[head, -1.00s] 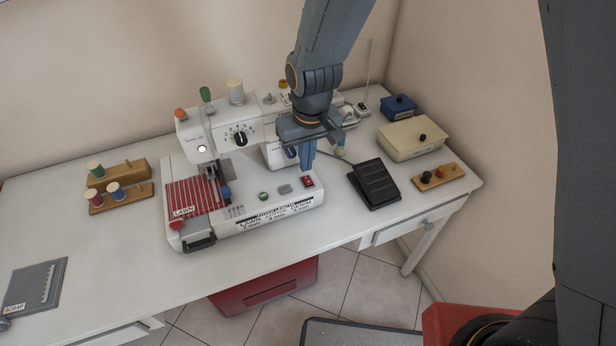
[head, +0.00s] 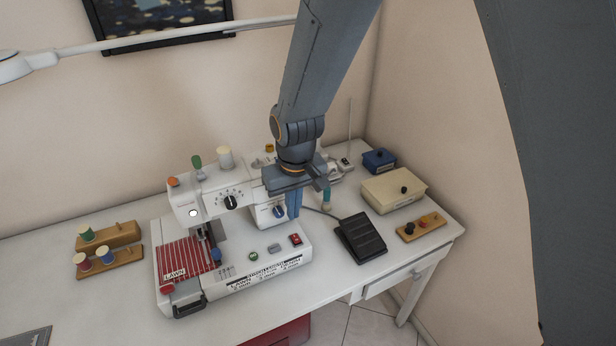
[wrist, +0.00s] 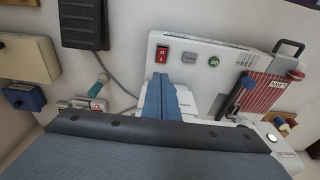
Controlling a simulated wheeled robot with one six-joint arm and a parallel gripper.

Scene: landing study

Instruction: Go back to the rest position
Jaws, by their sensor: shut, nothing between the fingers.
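My gripper (head: 294,203) is shut and empty. In the head view it hangs from my grey arm in front of the right part of the white sewing machine (head: 170,230), close to its blue dial. In the wrist view the blue fingers (wrist: 157,98) lie together and point toward the machine's base (wrist: 222,62), near the red switch (wrist: 162,57). I cannot tell whether they touch the machine. Red striped cloth (head: 183,259) with a LAWN label lies on the machine's bed at the left.
A black foot pedal (head: 361,238), a cream box (head: 394,190), a blue box (head: 379,160) and a wooden button board (head: 421,227) are right of the machine. Spool racks (head: 109,260) stand at the left. A lamp arm (head: 180,37) crosses above.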

